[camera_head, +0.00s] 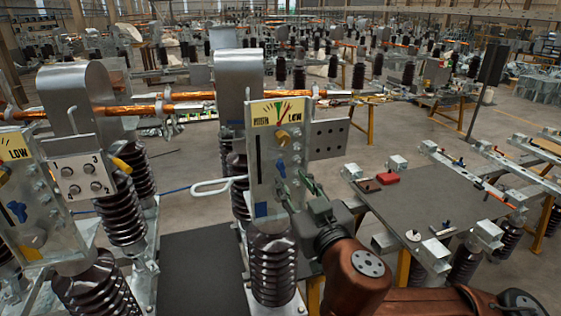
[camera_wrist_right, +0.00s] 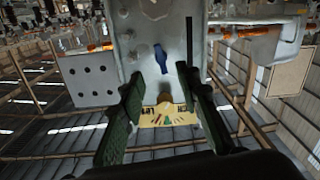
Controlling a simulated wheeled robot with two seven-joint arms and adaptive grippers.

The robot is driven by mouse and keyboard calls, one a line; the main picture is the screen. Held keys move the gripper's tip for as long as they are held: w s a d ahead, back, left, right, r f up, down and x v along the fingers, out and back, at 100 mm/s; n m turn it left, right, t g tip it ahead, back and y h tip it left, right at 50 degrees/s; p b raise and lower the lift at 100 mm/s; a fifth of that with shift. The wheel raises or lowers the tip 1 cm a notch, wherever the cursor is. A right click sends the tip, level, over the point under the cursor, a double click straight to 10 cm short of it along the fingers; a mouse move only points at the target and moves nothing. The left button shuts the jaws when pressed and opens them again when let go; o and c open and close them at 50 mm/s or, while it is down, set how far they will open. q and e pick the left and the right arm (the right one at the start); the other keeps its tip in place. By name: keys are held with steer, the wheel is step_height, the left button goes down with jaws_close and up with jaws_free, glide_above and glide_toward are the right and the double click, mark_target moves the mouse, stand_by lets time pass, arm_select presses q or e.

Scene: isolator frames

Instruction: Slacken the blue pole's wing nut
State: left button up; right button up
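The middle pole's grey panel (camera_head: 264,175) has a high/low dial on top, a brass knob (camera_head: 282,138) below it and a small blue square (camera_head: 261,210) low down. A blue wing nut (camera_head: 281,168) shows on this panel just beyond my right gripper (camera_head: 291,178). In the right wrist view, which shows the panel upside down, the blue wing nut (camera_wrist_right: 160,58) lies just past the tips of my right gripper (camera_wrist_right: 161,72), between their lines. The green fingers are apart with nothing between them. Whether a finger touches the panel is unclear. My left gripper is out of view.
Another panel (camera_head: 30,200) with its own blue wing nut (camera_head: 17,211) stands at the left. A white loop handle (camera_head: 215,187) sticks out left of the middle panel. A perforated plate (camera_head: 328,139) is to its right. A dark table (camera_head: 430,197) stands further right.

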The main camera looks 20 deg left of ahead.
mark_target(282, 165)
steer(key=x, duration=0.2)
steer(key=p+x, duration=0.1)
steer(key=x, duration=0.1)
steer(key=r+x, duration=0.1)
steer(key=x, duration=0.1)
steer(key=shift+a+p, duration=0.35)
steer(key=shift+w+a+f, duration=0.1)
steer(key=shift+w+a, duration=0.15)
steer(key=shift+w, duration=0.25)
steer(key=shift+c, duration=0.2)
jaws_close()
